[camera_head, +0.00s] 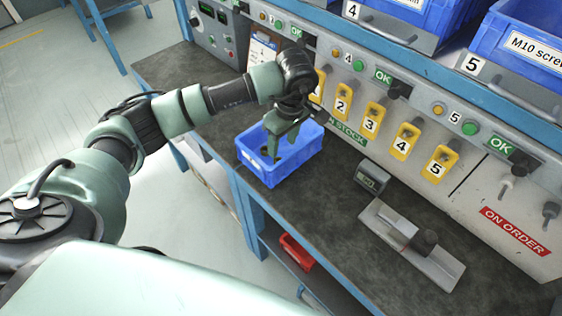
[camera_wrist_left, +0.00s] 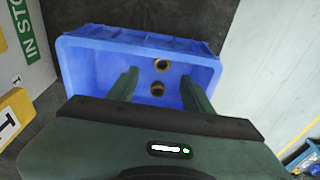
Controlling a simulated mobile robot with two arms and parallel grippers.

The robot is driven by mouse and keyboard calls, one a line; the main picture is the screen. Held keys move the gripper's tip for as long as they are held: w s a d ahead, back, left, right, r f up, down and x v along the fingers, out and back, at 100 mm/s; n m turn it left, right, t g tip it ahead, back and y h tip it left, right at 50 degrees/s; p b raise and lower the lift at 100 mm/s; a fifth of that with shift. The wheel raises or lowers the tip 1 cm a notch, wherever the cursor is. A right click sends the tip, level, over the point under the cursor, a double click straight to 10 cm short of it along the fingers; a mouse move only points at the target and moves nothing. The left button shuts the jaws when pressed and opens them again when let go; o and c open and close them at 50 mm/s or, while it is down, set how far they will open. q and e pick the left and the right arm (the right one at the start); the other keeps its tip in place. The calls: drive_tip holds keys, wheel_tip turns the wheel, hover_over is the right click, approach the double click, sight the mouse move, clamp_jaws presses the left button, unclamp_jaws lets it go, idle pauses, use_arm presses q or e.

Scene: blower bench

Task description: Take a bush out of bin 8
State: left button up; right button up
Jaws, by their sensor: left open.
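A blue bin (camera_head: 299,164) stands on the dark bench top; no number shows on it. It also fills the upper middle of the left wrist view (camera_wrist_left: 90,68). My left gripper (camera_head: 288,142) is over the bin, pointing down, open and empty. In the left wrist view its two fingers (camera_wrist_left: 160,78) stand apart on either side of the bushes. I cannot tell how far the fingertips are above them. My right gripper is not in view.
A back panel with yellow numbered tags (camera_head: 404,141) rises behind the bin. A small display box (camera_head: 371,178) and a grey plate with a dark cylinder (camera_head: 412,245) stand to the right. A red bin (camera_head: 296,252) sits below the bench.

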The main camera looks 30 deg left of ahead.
sight(279, 158)
use_arm(q)
drive_tip(key=shift+s+a+f, duration=0.1)
drive_tip(key=shift+s+f, duration=0.1)
drive_tip(key=shift+f, duration=0.65)
drive_tip(key=f, duration=0.1)
drive_tip(key=f+p, duration=0.1)
drive_tip(key=f, duration=0.3)
drive_tip(key=shift+w+a+f+p, duration=0.1)
drive_tip(key=shift+w+a+p, duration=0.05)
drive_tip(key=shift+a+p, duration=0.25)
clamp_jaws()
